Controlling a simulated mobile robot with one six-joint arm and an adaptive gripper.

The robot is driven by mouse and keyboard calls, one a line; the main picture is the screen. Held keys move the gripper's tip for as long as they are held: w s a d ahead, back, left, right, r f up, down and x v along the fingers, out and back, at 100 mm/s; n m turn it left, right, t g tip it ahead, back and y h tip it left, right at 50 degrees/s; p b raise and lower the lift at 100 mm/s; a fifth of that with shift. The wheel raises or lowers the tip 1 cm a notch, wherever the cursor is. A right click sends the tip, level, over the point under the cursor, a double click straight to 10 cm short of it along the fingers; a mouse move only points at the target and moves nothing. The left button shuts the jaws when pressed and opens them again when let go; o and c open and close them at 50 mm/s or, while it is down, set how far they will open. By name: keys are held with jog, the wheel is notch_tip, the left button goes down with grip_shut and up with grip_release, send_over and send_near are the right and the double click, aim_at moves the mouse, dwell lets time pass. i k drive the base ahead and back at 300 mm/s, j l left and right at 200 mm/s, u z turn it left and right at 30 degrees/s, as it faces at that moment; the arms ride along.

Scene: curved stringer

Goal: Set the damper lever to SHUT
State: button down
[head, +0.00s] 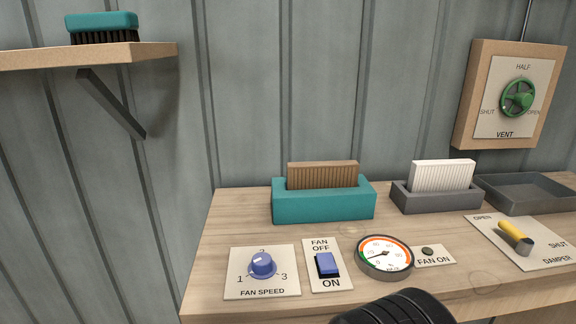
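The damper lever (512,230) has a yellow grip and a dark grey end. It sits on a pale plate (553,261) at the right of the wooden bench. The plate reads OPEN at its upper left, SHUT at its right and DAMPER at its lower right. The yellow grip points up-left toward OPEN, away from SHUT. A dark rounded, ribbed part of my arm shows at the bottom middle, left of the lever and apart from it. My gripper's fingers do not show.
The bench (225,215) carries a blue fan speed knob (262,265), a blue fan switch (327,264), a gauge (385,254) and a FAN ON lamp (428,251). Behind are a teal holder (322,208), a grey holder (436,202) and a tray (530,207). A green vent wheel (517,98) is on the wall.

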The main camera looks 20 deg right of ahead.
aim_at(524, 245)
jog(key=z, duration=1.95)
